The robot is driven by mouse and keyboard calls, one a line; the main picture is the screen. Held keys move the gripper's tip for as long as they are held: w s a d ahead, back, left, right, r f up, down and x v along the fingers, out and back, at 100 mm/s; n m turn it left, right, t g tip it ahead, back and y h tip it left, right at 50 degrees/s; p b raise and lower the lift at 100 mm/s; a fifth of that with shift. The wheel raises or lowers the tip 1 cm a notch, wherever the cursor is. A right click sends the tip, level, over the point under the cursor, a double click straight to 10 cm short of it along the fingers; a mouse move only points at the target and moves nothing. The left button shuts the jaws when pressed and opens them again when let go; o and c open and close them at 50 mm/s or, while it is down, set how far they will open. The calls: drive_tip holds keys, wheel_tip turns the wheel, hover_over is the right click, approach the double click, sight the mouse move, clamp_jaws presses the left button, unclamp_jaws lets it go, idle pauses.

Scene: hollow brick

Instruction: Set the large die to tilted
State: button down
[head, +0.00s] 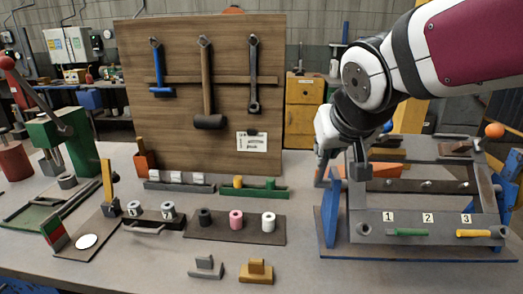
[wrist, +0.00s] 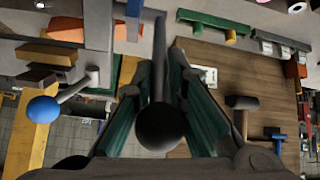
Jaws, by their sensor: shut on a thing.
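My gripper (head: 340,160) is at the left end of the blue-sided fixture (head: 328,213), with its fingers partly hidden by my wrist in the head view. In the wrist view, my gripper (wrist: 153,72) has its two green-lined fingers on either side of a dark round knob (wrist: 160,126) on a straight rod (wrist: 159,60); it is shut on this knobbed lever. The fixture has a sloping grey panel (head: 425,238) marked 1, 2 and 3, with a green handle (head: 408,232) and a yellow handle (head: 473,233). I cannot tell which part is the large die.
An orange ball (head: 494,130) stands at the fixture's right. A blue ball on a lever (wrist: 42,110) is beside my gripper in the wrist view. The front left of the table (head: 150,270) is mostly clear.

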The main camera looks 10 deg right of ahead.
drive_tip(key=shift+s+f, duration=0.15)
drive_tip(key=shift+f, duration=0.05)
idle(0.3)
drive_tip(key=c, duration=1.6)
unclamp_jaws()
drive_tip(key=shift+r, duration=0.1)
drive_tip(key=shift+r, duration=0.1)
drive_tip(key=v, duration=1.1)
drive_tip(key=shift+s+a+r, duration=0.15)
drive_tip(key=shift+s+r, duration=0.05)
drive_tip(key=shift+s, duration=0.1)
